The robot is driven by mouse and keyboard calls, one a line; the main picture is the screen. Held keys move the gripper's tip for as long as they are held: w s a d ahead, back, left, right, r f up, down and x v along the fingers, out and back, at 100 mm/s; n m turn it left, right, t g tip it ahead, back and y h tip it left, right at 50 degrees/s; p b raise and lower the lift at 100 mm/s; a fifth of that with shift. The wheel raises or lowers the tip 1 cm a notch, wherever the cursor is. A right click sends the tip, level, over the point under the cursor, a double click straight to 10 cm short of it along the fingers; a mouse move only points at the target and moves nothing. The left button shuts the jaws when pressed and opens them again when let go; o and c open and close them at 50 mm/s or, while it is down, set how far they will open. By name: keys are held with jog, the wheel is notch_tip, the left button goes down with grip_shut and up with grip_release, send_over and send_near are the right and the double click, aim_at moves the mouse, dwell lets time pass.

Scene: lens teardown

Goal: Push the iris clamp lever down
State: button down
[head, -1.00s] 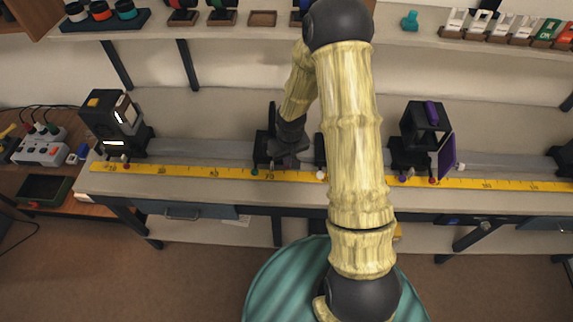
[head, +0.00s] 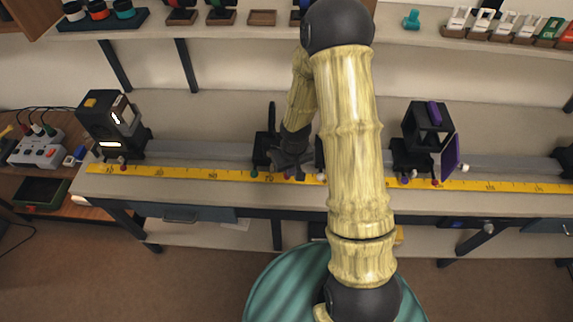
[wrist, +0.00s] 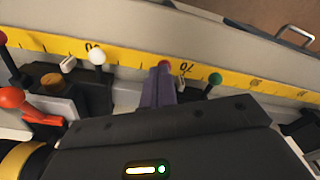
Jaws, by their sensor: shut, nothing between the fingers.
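My gripper (head: 290,168) is shut and empty, low over the front of the rail in the head view. Its purple-grey fingers (wrist: 160,86) show pressed together in the wrist view. A red-knobbed clamp lever (wrist: 164,66) is right at the fingertips; it also shows as a small red dot in the head view (head: 288,177). I cannot tell whether they touch. A green-knobbed lever (wrist: 215,78) stands on one side and a white-knobbed lever (wrist: 97,57) on the other. Which lever is the iris's is not clear. The dark gripper body hides the carriers' lower parts.
A yellow scale tape (head: 220,174) runs along the bench front. A lamp unit (head: 110,122) stands at the left, a purple-trimmed holder (head: 428,128) at the right. An orange-red knob (wrist: 10,97) is at the wrist view's left edge. My arm hides the rail's middle right.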

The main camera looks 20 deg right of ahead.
jog(key=shift+s+r, duration=0.1)
jog(key=shift+s, duration=0.05)
notch_tip(320, 180, up, 17)
jog(key=s, duration=0.1)
jog(key=shift+s+d+r+p, duration=0.15)
jog(key=shift+s+p, duration=0.25)
jog(key=shift+p, duration=0.05)
dwell(0.7)
jog(key=s+r+m+t, duration=0.1)
jog(key=s+r, duration=0.1)
jog(key=s, duration=0.8)
jog(key=shift+s+a+r+m, duration=0.2)
jog(key=shift+a+m, duration=0.1)
jog(key=shift+m, duration=0.1)
dwell(1.1)
